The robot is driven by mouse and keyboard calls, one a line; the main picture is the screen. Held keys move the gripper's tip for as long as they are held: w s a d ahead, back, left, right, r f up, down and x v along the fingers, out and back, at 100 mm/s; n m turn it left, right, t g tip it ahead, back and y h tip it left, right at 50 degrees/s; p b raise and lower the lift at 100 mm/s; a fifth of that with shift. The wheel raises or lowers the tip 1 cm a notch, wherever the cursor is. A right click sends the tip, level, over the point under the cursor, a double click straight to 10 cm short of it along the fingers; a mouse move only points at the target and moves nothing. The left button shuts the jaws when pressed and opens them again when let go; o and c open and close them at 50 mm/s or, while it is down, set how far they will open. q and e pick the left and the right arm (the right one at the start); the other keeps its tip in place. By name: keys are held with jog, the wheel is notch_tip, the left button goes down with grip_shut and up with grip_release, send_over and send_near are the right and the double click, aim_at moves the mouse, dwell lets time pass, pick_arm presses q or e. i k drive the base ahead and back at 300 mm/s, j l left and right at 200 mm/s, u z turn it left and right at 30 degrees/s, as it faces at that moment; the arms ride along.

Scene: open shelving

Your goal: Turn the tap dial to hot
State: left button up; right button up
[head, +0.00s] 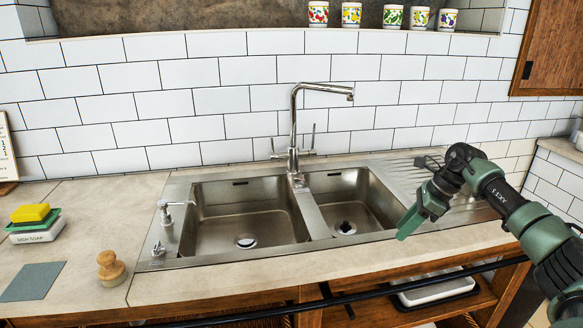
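The chrome tap (294,125) stands upright behind the sink, its spout reaching to the right. It has a lever handle on each side, the left one (274,148) and the right one (312,138). Small red marks show at the tap's base, too small to read. The double sink (245,215) lies below it, both basins empty. My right gripper (408,226) is over the front right edge of the sink, pointing down and left, well apart from the tap. Its fingers overlap in this view, so I cannot tell its opening. My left gripper is not in view.
A soap dispenser (170,211) stands left of the sink. A soap dish (36,228) with a yellow sponge (30,212), a wooden brush (111,268) and a grey cloth (33,282) lie on the left counter. Several cups stand on the ledge above. A dark rail (335,299) runs along the front.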

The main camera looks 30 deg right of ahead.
aim_at(300, 183)
jog(key=i, duration=1.05)
